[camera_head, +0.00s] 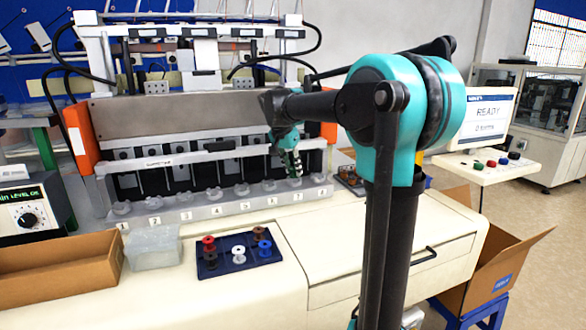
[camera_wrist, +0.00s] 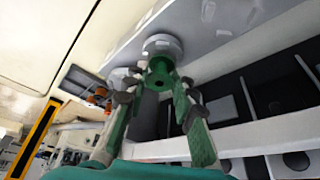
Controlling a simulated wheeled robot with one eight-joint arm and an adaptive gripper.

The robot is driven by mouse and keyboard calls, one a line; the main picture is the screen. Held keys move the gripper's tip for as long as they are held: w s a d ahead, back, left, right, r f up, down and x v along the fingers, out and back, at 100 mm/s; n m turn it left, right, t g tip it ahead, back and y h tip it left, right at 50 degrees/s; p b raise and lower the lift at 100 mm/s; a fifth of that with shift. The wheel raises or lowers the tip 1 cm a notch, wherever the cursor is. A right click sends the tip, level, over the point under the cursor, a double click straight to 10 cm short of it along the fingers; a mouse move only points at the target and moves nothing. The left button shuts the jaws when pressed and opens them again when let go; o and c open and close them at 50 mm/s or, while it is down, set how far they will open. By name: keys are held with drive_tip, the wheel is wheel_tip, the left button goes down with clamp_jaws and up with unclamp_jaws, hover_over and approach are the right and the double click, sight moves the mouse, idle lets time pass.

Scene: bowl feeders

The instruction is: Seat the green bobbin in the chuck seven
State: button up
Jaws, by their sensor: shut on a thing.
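The green bobbin (camera_wrist: 159,74) is between the fingers of my gripper (camera_wrist: 154,92) in the wrist view, and the gripper is shut on it. Its far end is close to a round pale chuck (camera_wrist: 163,44) on the grey rail; I cannot tell whether they touch or whether it is seated. In the head view my gripper (camera_head: 291,163) points down over the right part of the rail (camera_head: 208,207), above the chuck seven (camera_head: 295,182), whose label 7 shows below it. The bobbin is hard to make out there, behind the fingers.
Other numbered chucks line the rail, with the machine frame (camera_head: 180,120) close behind. A blue tray (camera_head: 222,268) holds several red, black, white and blue bobbins. A clear box (camera_head: 153,248) and an open cardboard box (camera_head: 60,270) stand to the left.

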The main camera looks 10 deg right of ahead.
drive_tip(key=shift+f, duration=0.45)
idle(0.3)
drive_tip(key=o, duration=0.6)
drive_tip(key=shift+o, duration=0.2)
drive_tip(key=v, duration=1.1)
drive_tip(key=shift+s+f, duration=0.1)
idle(0.5)
